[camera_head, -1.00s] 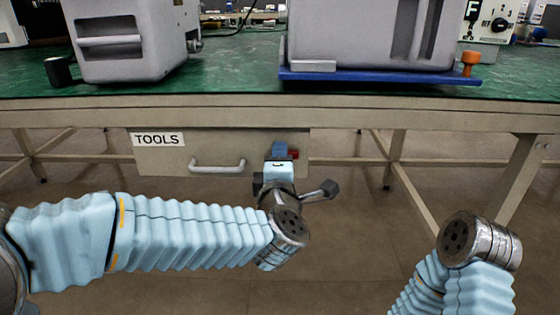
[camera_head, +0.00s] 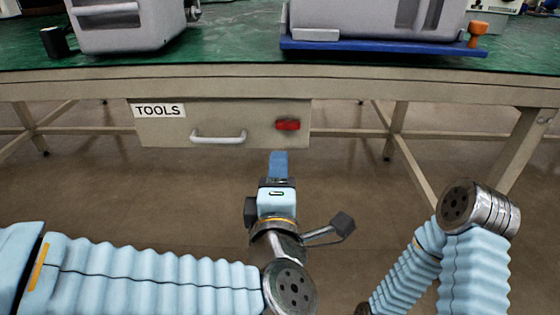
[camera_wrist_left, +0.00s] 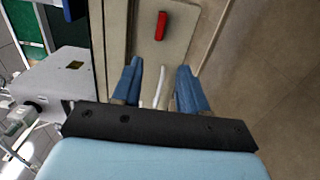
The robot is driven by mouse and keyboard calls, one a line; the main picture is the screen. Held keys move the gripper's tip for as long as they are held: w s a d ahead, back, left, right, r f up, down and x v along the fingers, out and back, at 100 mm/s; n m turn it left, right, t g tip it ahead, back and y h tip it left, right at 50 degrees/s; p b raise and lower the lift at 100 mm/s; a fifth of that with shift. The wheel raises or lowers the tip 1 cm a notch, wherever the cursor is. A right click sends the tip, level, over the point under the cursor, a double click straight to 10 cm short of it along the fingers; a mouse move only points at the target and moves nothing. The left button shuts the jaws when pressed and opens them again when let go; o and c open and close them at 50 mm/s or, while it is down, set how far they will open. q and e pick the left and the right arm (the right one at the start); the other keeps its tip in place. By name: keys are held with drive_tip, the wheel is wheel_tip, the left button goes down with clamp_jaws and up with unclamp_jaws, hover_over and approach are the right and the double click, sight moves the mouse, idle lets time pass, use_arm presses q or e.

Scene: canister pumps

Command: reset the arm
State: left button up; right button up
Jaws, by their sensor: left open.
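My left arm comes in from the left in the head view. Its gripper (camera_head: 278,165) has blue fingers and points at the front of the table, below the drawer's lower edge in the picture. In the left wrist view the two blue fingers (camera_wrist_left: 158,88) stand apart with no object held between them. The drawer front and its white handle show beyond them. My right arm shows at the right of the head view, but its gripper is out of view.
The workbench (camera_head: 350,86) has a drawer (camera_head: 260,135) labelled TOOLS, with a white handle (camera_head: 218,137) and a red piece (camera_head: 288,125). Grey housings (camera_head: 125,25) and a blue tray (camera_head: 385,48) are on the green top. Floor under the bench is open.

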use_arm(q)
drive_tip(key=shift+f, duration=0.1)
idle(0.3)
drive_tip(key=w+a+f+m+g+h, duration=0.1)
drive_tip(key=w+f+m+g, duration=0.2)
drive_tip(key=f, duration=0.7)
drive_tip(key=w+a+f+m+g+h, duration=0.15)
drive_tip(key=f+m, duration=0.25)
drive_tip(key=f, duration=0.7)
drive_tip(key=w+a+f+m+g, duration=0.2)
drive_tip(key=w+f+m+g, duration=0.15)
drive_tip(key=f, duration=0.65)
drive_tip(key=s+a+f+m+g+h, duration=0.1)
drive_tip(key=s+a+f+m+g, duration=0.25)
drive_tip(key=s+f, duration=0.55)
drive_tip(key=s+a+f+m+g, duration=0.25)
drive_tip(key=s+f+g, duration=0.35)
drive_tip(key=f, duration=0.5)
wheel_tip(320, 180, up, 16)
drive_tip(key=s+p, duration=0.1)
drive_tip(key=p, duration=1.6)
drive_tip(key=shift+s+h, duration=0.35)
drive_tip(key=shift+d, duration=0.1)
